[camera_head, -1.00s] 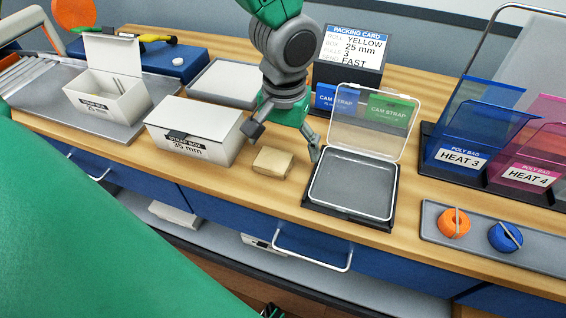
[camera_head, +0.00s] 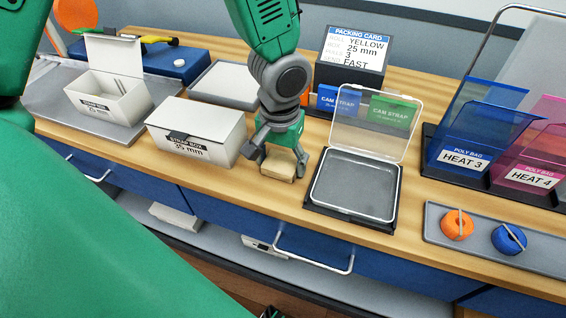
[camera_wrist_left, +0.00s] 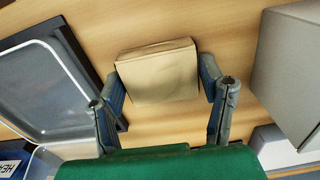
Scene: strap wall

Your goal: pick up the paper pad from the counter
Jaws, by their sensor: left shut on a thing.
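The tan paper pad (camera_head: 278,167) lies at the front of the wooden counter, between the 35 mm strap box and the clear-lidded tray. My left gripper (camera_head: 276,160) is lowered over it, with one finger on each side. In the left wrist view, the pad (camera_wrist_left: 158,72) sits between the two fingers of the left gripper (camera_wrist_left: 163,85), which are shut on it. Whether the pad is off the counter cannot be told. My right gripper is not in view.
The white 35 mm strap box (camera_head: 197,130) stands close on the left. The tray with a raised clear lid (camera_head: 355,187) is close on the right. Blue and pink poly bag holders (camera_head: 470,135) stand further right, behind orange and blue rolls (camera_head: 457,225).

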